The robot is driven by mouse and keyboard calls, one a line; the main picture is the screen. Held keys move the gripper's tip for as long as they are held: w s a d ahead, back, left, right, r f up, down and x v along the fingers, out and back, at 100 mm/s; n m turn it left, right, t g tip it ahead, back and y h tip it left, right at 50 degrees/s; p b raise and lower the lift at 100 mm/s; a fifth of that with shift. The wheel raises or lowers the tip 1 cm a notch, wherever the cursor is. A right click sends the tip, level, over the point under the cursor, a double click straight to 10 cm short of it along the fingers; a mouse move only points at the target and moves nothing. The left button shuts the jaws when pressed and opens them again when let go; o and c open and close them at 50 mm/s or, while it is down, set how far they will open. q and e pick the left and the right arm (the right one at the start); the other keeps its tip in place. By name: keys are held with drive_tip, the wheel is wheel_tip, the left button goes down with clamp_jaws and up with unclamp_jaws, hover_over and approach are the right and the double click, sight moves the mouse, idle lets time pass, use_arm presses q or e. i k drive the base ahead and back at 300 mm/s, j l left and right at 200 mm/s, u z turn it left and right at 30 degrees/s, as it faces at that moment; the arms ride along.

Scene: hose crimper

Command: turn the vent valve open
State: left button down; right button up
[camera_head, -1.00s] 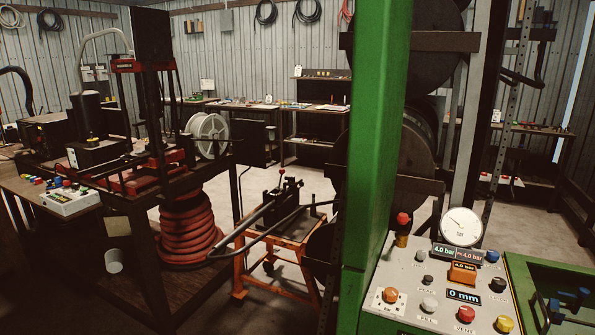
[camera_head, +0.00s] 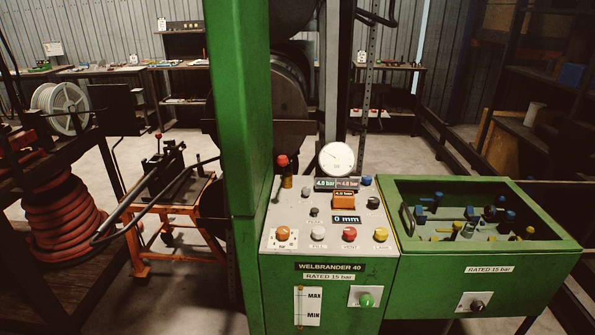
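A sloped grey control panel (camera_head: 330,217) sits on a green cabinet labelled WELBRANDER 40. It carries several coloured knobs. A red knob (camera_head: 349,233) near the panel's front edge has a small label under it that reads like VENT. A white knob (camera_head: 318,232) is to its left and a yellow knob (camera_head: 381,234) to its right. I cannot tell how far the red knob is turned. A round white gauge (camera_head: 336,158) stands behind the panel, and displays reading 4.0 bar (camera_head: 326,184) are at its back. Neither gripper is in view.
A tall green column (camera_head: 238,120) rises at the panel's left. A green open-topped bin (camera_head: 480,255) with several blue- and yellow-handled fittings adjoins it on the right. An orange cart (camera_head: 190,215) and coiled red hose (camera_head: 62,215) stand left. The space above the panel's front is clear.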

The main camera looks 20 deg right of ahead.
sight(350, 232)
drive_tip(key=i+l+z, duration=0.15)
drive_tip(key=l+z, duration=0.3)
drive_tip(key=i+l+z, duration=0.15)
drive_tip(key=z, duration=0.25)
drive_tip(key=i, duration=0.05)
